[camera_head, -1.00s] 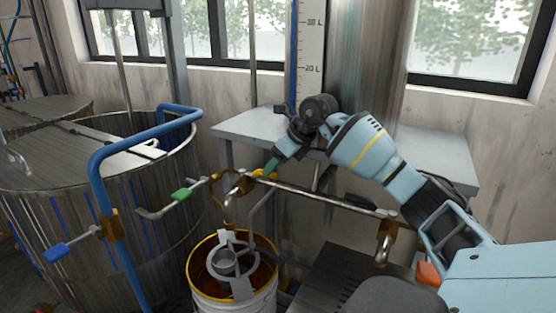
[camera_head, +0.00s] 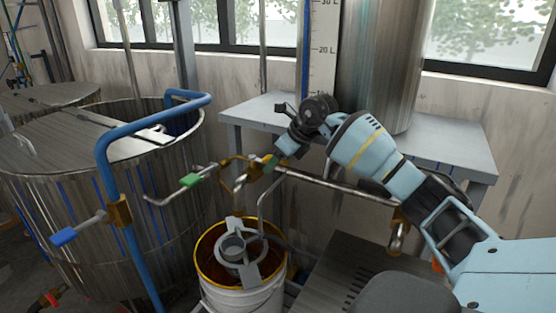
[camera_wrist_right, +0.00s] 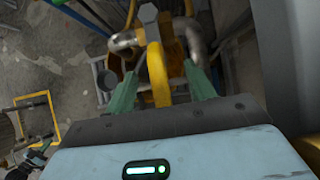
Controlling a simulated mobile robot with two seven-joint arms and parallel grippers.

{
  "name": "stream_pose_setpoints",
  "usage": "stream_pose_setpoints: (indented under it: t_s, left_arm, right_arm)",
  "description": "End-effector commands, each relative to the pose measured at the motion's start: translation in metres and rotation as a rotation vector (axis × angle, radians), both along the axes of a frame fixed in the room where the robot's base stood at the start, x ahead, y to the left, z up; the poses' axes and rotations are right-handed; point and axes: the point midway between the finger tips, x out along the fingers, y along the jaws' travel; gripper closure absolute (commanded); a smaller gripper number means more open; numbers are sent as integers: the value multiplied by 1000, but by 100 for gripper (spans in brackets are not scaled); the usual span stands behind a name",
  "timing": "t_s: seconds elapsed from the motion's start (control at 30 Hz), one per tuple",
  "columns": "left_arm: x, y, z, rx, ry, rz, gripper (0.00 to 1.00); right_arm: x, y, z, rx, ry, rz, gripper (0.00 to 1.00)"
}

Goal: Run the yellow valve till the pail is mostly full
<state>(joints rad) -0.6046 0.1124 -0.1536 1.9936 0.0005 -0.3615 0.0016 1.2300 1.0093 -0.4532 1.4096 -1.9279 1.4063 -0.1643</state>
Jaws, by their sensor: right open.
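The yellow valve pipe and spout (camera_head: 240,183) are above the pail; I cannot make out a stream. My right gripper (camera_head: 269,163) is at the yellow valve. In the right wrist view the yellow handle (camera_wrist_right: 157,72) lies between its green fingers (camera_wrist_right: 160,90), which are open with gaps beside it.
A large metal vat (camera_head: 70,220) with a blue pipe (camera_head: 103,170) and a blue-handled valve (camera_head: 65,236) stands left. A green-handled valve (camera_head: 190,180) is left of the yellow one. A grey table (camera_head: 455,155) carries a metal cylinder with a litre scale (camera_head: 322,60).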

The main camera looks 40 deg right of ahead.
Motion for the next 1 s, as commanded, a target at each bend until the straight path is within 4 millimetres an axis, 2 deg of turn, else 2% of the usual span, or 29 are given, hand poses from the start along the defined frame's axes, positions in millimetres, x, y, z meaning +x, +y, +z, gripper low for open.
stream_pose_setpoints:
  t_s: [0.67, 1.0]
  left_arm:
    - [3, 0, 4, 0, -8, 0, 100]
    - [2, 0, 3, 0, -5, 0, 100]
  right_arm:
    - [0, 0, 0, 0, 1, 0, 45]
    - [0, 0, 0, 0, 1, 0, 89]
